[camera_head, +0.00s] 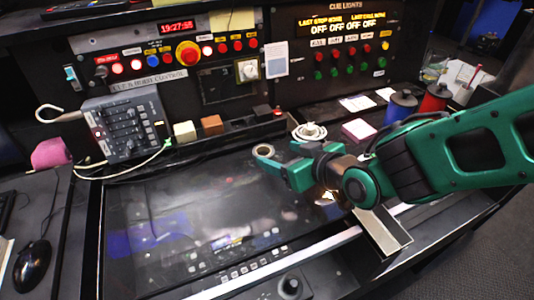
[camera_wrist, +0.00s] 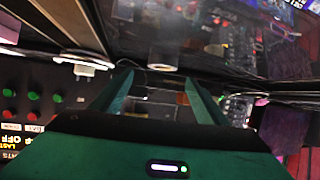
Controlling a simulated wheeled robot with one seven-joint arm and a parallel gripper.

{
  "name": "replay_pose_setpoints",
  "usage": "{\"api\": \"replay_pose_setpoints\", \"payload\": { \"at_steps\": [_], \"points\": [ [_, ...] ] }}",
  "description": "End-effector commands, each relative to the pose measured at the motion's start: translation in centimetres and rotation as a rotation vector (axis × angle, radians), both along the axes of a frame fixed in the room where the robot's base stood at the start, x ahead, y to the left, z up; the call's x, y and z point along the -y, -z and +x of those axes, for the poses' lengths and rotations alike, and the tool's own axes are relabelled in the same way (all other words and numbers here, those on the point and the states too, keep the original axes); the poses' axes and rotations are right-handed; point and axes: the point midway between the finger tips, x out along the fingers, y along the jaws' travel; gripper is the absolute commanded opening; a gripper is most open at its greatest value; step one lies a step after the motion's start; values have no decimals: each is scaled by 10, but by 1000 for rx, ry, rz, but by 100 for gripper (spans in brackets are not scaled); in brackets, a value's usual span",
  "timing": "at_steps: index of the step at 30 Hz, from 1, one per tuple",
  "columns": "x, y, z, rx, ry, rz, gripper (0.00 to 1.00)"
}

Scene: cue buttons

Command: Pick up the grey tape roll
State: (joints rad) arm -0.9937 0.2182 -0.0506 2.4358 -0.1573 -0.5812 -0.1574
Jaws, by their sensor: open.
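A small grey-white tape roll (camera_head: 264,150) lies flat at the back edge of the dark glossy panel, just beyond my fingertips in the head view. In the wrist view a pale rim of the roll (camera_wrist: 162,67) shows ahead, between the two green fingertips and apart from them. My gripper (camera_head: 276,158) is open and empty, reaching in from the right low over the panel. Its two fingers (camera_wrist: 156,82) also show spread in the wrist view. I cannot tell its exact height above the panel.
A white coiled roll (camera_head: 309,131) sits behind my gripper. Blue (camera_head: 402,104) and red (camera_head: 434,98) spools and a pink pad (camera_head: 358,130) stand to the right. A grey control box (camera_head: 125,124) with a cable is at left. The dark panel (camera_head: 190,200) is mostly clear.

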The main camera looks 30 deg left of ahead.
Motion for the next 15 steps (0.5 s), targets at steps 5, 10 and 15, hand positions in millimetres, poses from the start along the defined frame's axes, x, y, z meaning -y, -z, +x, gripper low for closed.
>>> {"api": "replay_pose_setpoints", "payload": {
  "at_steps": [5, 10, 15],
  "points": [
    [-10, 7, 6, 0, 1, -1, 68],
    [-18, 12, 8, 0, -1, 0, 68],
    [-36, 25, 13, 1, -1, -3, 68]
  ]
}}
